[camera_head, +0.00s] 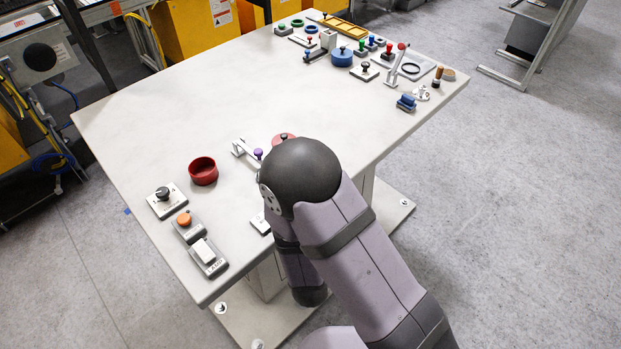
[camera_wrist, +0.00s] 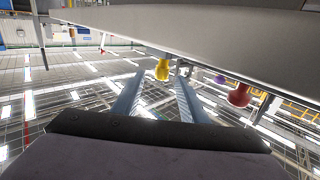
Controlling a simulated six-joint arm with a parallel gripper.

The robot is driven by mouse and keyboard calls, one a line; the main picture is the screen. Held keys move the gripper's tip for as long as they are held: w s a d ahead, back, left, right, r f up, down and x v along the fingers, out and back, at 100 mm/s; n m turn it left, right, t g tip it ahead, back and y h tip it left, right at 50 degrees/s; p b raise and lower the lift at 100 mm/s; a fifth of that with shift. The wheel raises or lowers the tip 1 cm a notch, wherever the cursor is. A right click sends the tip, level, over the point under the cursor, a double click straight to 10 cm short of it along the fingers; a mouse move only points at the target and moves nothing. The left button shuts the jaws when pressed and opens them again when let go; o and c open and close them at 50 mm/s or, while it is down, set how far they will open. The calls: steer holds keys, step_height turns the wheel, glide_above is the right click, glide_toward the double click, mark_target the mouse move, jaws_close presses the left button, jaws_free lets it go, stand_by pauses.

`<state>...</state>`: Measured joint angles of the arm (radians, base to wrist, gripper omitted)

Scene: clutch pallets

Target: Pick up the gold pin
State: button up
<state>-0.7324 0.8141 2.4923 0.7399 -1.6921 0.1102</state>
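The gold pin (camera_wrist: 162,69) shows in the wrist view as a small yellow knob beside the pale table surface, which fills the top of that view. My gripper (camera_wrist: 160,82) is open, its two fingers apart with nothing held between them. The pin appears between the fingertips in that view; I cannot tell whether it is level with them or a little beyond. In the head view my dark, rounded wrist covers this part of the table, so neither the pin nor the fingers show there.
A red knob (camera_wrist: 238,95) and a purple knob (camera_wrist: 219,78) stand right of the fingers in the wrist view. In the head view a red cup (camera_head: 203,171), an orange button (camera_head: 184,219) and a white switch (camera_head: 205,253) lie left. Several small parts crowd the far end; mid-table is clear.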

steer(key=shift+w+f+b, duration=0.1)
steer(key=shift+b, duration=0.4)
steer(key=w+b, duration=0.1)
steer(key=b, duration=0.3)
steer(key=shift+w+a+f, duration=0.1)
steer(key=shift+f, duration=0.05)
steer(key=shift+w+b, duration=0.1)
steer(key=shift+b, duration=0.5)
steer(key=shift+w+b, duration=0.15)
steer(key=shift+b, duration=0.85)
steer(key=shift+w+r+b, duration=0.1)
steer(key=shift+r+b, duration=0.15)
steer(key=shift+b, duration=0.55)
steer(key=shift+w, duration=0.15)
steer(key=shift+w, duration=2.5)
steer(key=shift+c, duration=0.3)
